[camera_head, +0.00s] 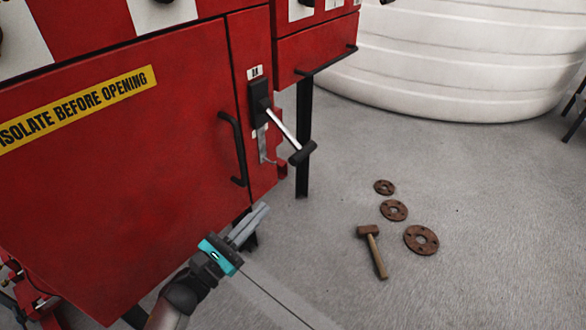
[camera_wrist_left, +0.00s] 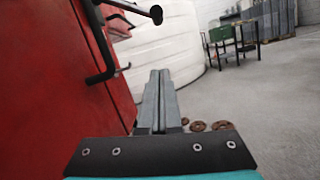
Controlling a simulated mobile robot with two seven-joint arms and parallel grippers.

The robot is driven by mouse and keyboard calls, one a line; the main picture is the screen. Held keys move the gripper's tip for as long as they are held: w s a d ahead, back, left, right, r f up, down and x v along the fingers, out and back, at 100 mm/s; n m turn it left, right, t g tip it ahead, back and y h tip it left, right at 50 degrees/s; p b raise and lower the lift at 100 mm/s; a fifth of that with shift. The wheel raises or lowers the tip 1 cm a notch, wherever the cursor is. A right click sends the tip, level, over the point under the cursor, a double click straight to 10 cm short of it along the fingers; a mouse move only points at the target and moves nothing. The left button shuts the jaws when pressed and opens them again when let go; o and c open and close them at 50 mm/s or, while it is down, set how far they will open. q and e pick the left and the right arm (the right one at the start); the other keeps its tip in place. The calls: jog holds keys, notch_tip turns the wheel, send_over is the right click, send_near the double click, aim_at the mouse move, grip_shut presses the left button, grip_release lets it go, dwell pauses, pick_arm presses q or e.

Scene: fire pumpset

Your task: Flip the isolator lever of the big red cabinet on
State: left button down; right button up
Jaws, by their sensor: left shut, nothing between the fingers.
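The big red cabinet (camera_head: 120,190) fills the left of the head view, with a yellow "isolate before opening" label. On its right-hand panel the isolator lever (camera_head: 284,130) sticks out from a black block, sloping down to a black grip end. In the left wrist view the lever (camera_wrist_left: 135,9) shows at the top. My left gripper (camera_head: 262,210) is shut and empty, below the lever and near the cabinet's lower right edge, touching nothing that I can see. It also shows in the left wrist view (camera_wrist_left: 160,75). My right gripper is not in view.
A black door handle (camera_head: 232,150) stands out left of the lever. A black leg (camera_head: 304,140) stands behind it. Rusty flanges (camera_head: 421,240) and a hammer (camera_head: 372,250) lie on the floor at right. A white tank (camera_head: 440,60) is behind.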

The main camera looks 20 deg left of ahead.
aim_at(288, 135)
pick_arm(q)
jog(key=shift+w, duration=0.1)
jog(key=w+d+r, duration=0.4)
jog(key=w+r, duration=0.2)
jog(key=w, duration=0.2)
jog(key=shift+w+d, duration=0.25)
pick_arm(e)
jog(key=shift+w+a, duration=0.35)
pick_arm(q)
jog(key=shift+d+r, duration=0.1)
jog(key=shift+r, duration=0.1)
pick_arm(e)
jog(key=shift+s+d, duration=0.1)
